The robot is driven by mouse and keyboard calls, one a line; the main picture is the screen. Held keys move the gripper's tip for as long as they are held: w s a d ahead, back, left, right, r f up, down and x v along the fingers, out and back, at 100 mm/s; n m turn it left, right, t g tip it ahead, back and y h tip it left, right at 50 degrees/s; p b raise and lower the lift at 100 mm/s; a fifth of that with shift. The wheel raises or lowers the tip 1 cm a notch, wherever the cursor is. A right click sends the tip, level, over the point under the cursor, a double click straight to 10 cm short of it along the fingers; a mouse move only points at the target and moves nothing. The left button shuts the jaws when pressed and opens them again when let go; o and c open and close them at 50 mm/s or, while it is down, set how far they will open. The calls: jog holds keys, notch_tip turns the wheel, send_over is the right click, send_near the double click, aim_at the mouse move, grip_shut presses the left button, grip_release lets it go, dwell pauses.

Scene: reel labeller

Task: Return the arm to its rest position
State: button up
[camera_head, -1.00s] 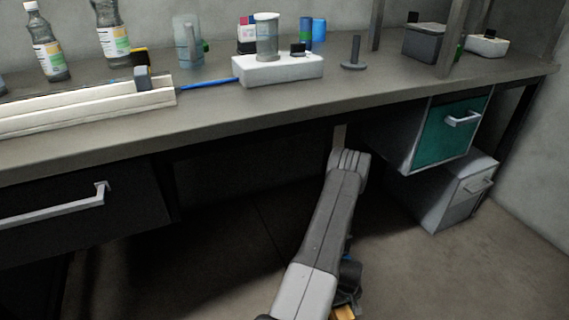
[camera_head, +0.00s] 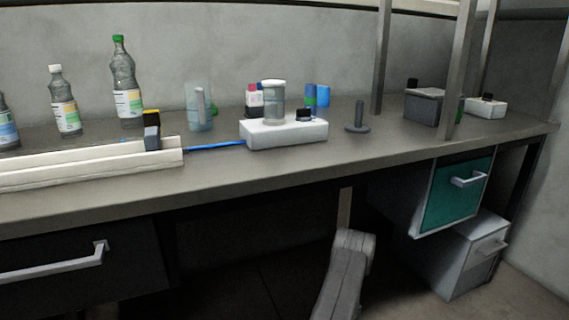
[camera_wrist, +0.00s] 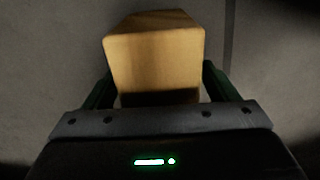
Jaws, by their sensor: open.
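My arm (camera_head: 345,275) shows in the head view at the bottom, right of centre, in front of the bench and below its top. Its lower part and my gripper are out of that view. In the wrist view my gripper (camera_wrist: 159,82) is open, with a dark finger on each side. A tan, box-shaped block (camera_wrist: 155,57) appears between and beyond the fingers. I cannot tell whether it touches them or what it rests on.
The grey bench (camera_head: 300,166) runs across the head view, with bottles (camera_head: 128,90), a white device (camera_head: 284,133) and a post on a disc base (camera_head: 358,118) on top. A teal drawer (camera_head: 457,192) and white cabinet (camera_head: 468,258) stand at right.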

notch_tip(320, 180, up, 13)
jog(key=p, duration=0.5)
jog(key=shift+r, duration=0.2)
notch_tip(320, 180, down, 14)
jog(key=b, duration=0.6)
jog(key=shift+f, duration=0.1)
jog(key=s+d+p, duration=0.1)
jog(key=s+d+r+p, duration=0.1)
jog(key=shift+s+d+r, duration=0.2)
jog(key=shift+s, duration=0.2)
notch_tip(320, 180, up, 13)
jog(key=p, duration=0.4)
jog(key=shift+a+f+p, duration=0.1)
jog(key=shift+p, duration=0.3)
jog(key=shift+s, duration=0.25)
jog(key=shift+s+r, duration=0.1)
jog(key=shift+r, duration=0.1)
